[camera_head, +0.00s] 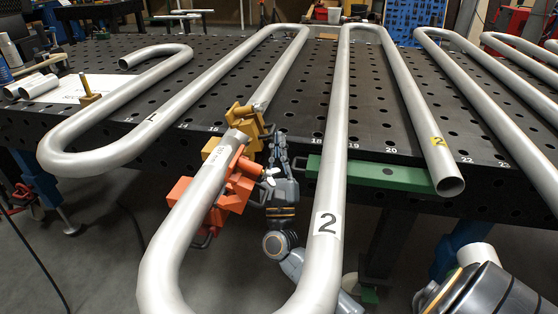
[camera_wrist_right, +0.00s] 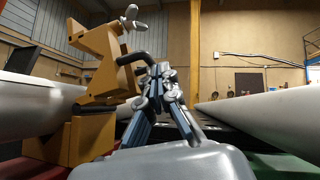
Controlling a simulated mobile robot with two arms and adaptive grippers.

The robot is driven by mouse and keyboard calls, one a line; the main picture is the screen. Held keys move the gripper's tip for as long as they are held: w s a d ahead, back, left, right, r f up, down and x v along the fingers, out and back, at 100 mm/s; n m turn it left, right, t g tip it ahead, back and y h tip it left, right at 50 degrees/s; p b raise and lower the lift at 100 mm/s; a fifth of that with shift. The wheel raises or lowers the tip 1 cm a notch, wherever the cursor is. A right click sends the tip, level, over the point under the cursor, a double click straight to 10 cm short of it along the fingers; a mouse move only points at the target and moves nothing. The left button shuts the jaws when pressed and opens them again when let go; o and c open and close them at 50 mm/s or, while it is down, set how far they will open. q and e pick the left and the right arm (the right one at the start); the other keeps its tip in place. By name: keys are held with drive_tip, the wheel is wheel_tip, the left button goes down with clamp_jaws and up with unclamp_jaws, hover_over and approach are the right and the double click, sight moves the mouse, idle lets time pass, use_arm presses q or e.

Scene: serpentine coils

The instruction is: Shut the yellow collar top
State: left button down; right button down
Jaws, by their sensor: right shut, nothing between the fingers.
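The yellow collar (camera_head: 243,118) sits at the table's near edge, around where two grey pipe ends meet. In the right wrist view its top (camera_wrist_right: 98,52) is tilted up, apart from the lower body (camera_wrist_right: 88,138); a dark bent handle and light knobs show on it. My right gripper (camera_head: 279,140) is just right of the collar. In the right wrist view the gripper (camera_wrist_right: 158,72) is shut and empty, its tips close to the collar's dark handle; I cannot tell whether they touch. My left gripper is not in view.
An orange clamp (camera_head: 222,190) holds the near pipe (camera_head: 196,195) just in front of the collar. Another long pipe (camera_head: 333,150) runs close on the right of my gripper. A green bar (camera_head: 385,175) lies along the edge of the black perforated table (camera_head: 385,125).

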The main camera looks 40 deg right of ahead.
drive_tip(key=v, duration=1.2)
